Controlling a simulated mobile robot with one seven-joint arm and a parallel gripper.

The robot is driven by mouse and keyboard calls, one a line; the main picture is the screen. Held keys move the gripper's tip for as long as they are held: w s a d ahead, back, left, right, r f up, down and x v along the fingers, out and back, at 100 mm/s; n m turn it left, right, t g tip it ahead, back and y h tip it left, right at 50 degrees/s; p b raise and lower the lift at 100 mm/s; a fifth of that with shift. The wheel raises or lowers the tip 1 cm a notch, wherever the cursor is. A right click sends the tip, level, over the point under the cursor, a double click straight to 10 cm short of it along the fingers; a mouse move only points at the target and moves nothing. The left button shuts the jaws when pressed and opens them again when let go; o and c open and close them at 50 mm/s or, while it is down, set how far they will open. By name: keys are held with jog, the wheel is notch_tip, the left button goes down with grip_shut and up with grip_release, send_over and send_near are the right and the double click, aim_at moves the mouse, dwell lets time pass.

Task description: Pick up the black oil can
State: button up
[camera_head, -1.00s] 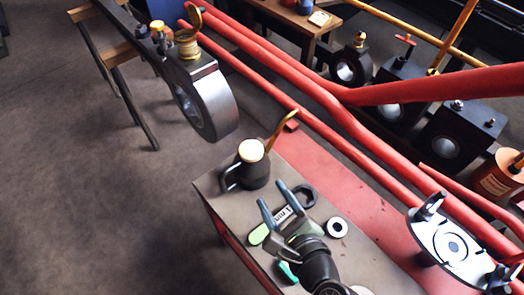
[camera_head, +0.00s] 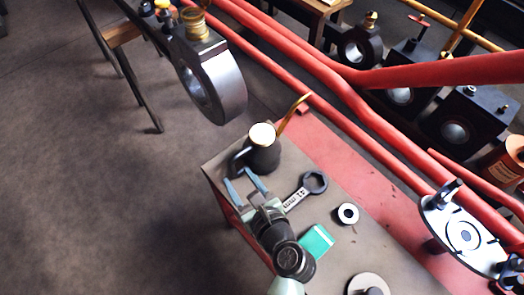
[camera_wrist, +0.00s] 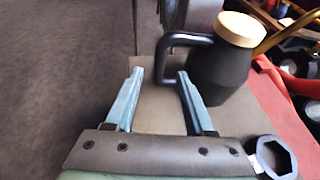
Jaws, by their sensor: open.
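The black oil can (camera_head: 263,156) stands upright near the far corner of the bench, with a cream lid, a brass spout to the right and a loop handle on the left. In the wrist view the oil can (camera_wrist: 218,72) is just beyond my gripper, its handle extending left in front of the jaws. My gripper (camera_head: 242,178) is open and empty, close to the can on its near side. I cannot tell whether a finger touches the can.
A wrench (camera_head: 306,190) lies right of my gripper. A dark ring (camera_head: 348,213), a green box (camera_head: 316,241) and a grey disc (camera_head: 368,285) also lie on the bench (camera_head: 390,252). Red pipes (camera_head: 330,85) run behind. A large rod end (camera_head: 225,85) hangs beyond the can.

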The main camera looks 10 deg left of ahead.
aim_at(234, 172)
jog(key=shift+b+x, duration=0.3)
jog(key=shift+x, duration=1.25)
grip_shut()
jog(key=shift+r, duration=0.15)
